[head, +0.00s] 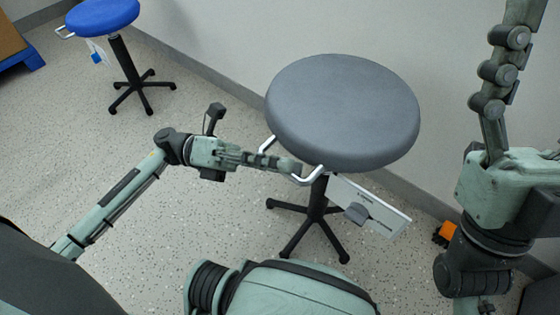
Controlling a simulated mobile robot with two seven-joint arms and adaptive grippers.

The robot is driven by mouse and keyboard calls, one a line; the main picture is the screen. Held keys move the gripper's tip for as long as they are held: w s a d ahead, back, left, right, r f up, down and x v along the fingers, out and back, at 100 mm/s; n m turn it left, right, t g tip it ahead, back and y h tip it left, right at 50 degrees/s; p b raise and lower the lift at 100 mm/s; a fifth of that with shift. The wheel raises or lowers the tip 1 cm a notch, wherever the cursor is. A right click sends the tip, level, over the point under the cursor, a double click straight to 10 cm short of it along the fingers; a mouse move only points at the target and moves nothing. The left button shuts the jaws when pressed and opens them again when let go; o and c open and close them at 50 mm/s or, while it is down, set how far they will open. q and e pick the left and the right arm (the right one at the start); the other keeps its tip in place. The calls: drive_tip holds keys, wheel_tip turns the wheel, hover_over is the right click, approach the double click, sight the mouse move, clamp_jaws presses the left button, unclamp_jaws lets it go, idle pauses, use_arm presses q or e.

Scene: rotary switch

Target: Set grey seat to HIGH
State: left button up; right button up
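The grey seat (342,112) is a round stool on a black post with a black star base. A bent silver handle (312,178) sticks out from under its left side. A white plate (382,212) with a grey pointer (356,213) in a slot hangs below the seat at its front right. My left gripper (284,165) is at the handle, its fingers across the grip bar and hiding its middle. Whether they are closed around the bar cannot be told. My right gripper (497,72) is raised at the far right, apart from the stool, its tips near the top edge.
A smaller blue stool (102,15) with its own handle and tag stands at the upper left. A brown and blue object (18,58) is at the left edge. An orange and black item (446,233) lies by the wall at right. Speckled floor is clear between the stools.

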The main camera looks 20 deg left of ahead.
use_arm(q)
drive_tip(key=shift+a, duration=0.1)
drive_tip(key=v, duration=1.2)
